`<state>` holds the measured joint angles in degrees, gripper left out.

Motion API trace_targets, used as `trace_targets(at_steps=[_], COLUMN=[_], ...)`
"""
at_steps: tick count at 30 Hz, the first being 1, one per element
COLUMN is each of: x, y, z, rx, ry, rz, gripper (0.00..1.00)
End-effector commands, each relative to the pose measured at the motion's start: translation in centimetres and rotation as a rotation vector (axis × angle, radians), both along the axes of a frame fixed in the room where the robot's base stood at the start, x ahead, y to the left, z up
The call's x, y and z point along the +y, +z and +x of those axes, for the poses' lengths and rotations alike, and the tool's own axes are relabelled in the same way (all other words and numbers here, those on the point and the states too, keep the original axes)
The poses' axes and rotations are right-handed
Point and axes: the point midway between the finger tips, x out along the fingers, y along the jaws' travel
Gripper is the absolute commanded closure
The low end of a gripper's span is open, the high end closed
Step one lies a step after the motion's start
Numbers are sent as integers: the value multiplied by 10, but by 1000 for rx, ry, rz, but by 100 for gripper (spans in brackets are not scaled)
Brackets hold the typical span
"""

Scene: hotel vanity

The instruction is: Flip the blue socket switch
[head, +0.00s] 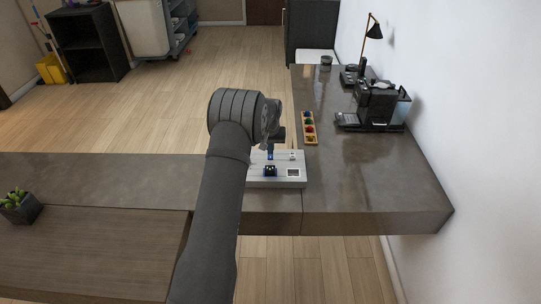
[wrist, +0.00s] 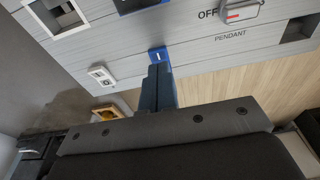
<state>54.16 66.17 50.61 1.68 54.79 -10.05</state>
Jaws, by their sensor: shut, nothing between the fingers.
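A grey switch panel (head: 262,183) lies on the counter, and its face fills the upper part of the wrist view (wrist: 185,35). The small blue switch (wrist: 158,54) has a white mark and sits near the panel's edge. My gripper (wrist: 157,72) is shut and empty, its dark fingertips right at the blue switch; I cannot tell whether they touch it. In the head view my gripper (head: 270,150) hangs over the panel's far edge, and the arm hides the panel's left part.
The panel also holds a white switch (wrist: 102,76), a white-framed socket (head: 293,173), a dark blue-edged socket (head: 270,171) and a switch marked OFF and PENDANT (wrist: 238,12). A wooden tray (head: 309,139) and coffee machine (head: 378,105) stand behind to the right.

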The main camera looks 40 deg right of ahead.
Motion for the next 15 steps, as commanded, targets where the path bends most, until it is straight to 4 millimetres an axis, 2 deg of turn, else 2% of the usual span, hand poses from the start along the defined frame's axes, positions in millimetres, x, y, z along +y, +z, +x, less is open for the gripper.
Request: trace_targets(at_steps=[15], x=[0], y=[43], z=[0], rx=[-1], ry=[0], rz=[-1], gripper=[100])
